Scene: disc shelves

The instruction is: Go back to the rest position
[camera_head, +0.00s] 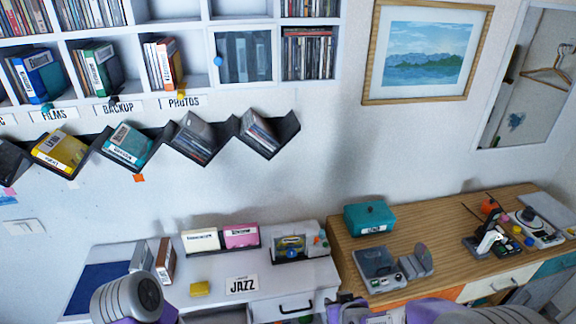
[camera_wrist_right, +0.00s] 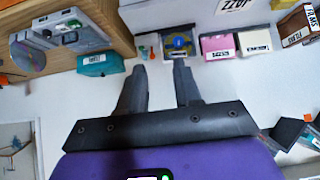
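My right gripper (camera_head: 346,302) shows at the bottom edge of the head view, in front of the white cabinet and the wooden desk. In the right wrist view my right gripper (camera_wrist_right: 159,68) has its two dark fingers apart with nothing between them. The picture there is upside down, with the white cabinet beyond the fingers. Part of my left arm shows at the lower left of the head view; its gripper is out of frame.
A white cabinet (camera_head: 215,290) carries boxes and a JAZZ label (camera_head: 242,286). The wooden desk (camera_head: 340,240) holds a teal box (camera_head: 370,218), a grey device (camera_head: 378,268) and other gadgets. Above are a zigzag shelf (camera_head: 222,134) and a white cubby shelf (camera_head: 201,46).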

